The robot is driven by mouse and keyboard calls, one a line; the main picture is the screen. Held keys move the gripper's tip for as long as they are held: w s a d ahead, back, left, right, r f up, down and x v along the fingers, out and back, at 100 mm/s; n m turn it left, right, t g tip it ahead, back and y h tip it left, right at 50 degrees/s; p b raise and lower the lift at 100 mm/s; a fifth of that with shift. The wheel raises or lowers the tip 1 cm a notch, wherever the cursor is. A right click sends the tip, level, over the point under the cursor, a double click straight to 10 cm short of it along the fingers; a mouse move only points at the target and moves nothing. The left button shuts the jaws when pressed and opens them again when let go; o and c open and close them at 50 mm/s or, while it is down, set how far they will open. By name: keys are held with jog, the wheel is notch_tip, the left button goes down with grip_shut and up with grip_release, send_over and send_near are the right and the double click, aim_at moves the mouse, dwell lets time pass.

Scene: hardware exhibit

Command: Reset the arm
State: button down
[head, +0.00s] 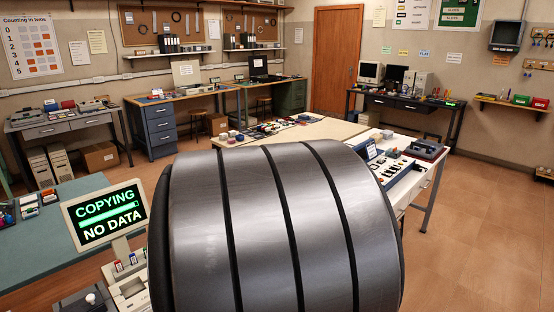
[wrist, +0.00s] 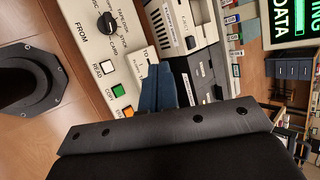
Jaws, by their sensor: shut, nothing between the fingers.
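In the wrist view my gripper (wrist: 160,70) shows as two blue-grey fingers held together, with nothing between them. Its tips are over a cream control panel (wrist: 85,15), beside the lettering "TO"; I cannot tell whether they touch it. The panel carries a black FROM knob (wrist: 106,22), a white READ button (wrist: 107,68), a green COPY button (wrist: 118,90) and an orange button (wrist: 128,112) partly cut off by the gripper body. In the head view a large dark arm link of mine hides the gripper and most of the panel. A monitor (head: 104,214) reads "COPYING NO DATA".
Beside the panel is a grey slotted device (wrist: 183,25). A teal bench (head: 60,225) holds the monitor at the left. Behind my arm stands a table (head: 305,131) with small parts. The floor (head: 480,220) at the right is clear.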

jog(key=w+d+r+n+g+h, duration=0.1)
jog(key=d+r+n+g+h, duration=0.2)
jog(key=r+n+h, duration=1.05)
notch_tip(320, 180, down, 13)
jog(key=n+y, duration=0.4)
jog(key=y, duration=0.1)
dwell(2.0)
notch_tip(320, 180, up, 9)
jog(key=s+a+f+m+y, duration=0.2)
jog(key=a+f+m+y, duration=0.1)
jog(key=f+m+y, duration=0.1)
jog(key=shift+a+f+m+y, duration=0.25)
jog(key=shift+f+m+y, duration=0.15)
jog(key=shift+m, duration=0.45)
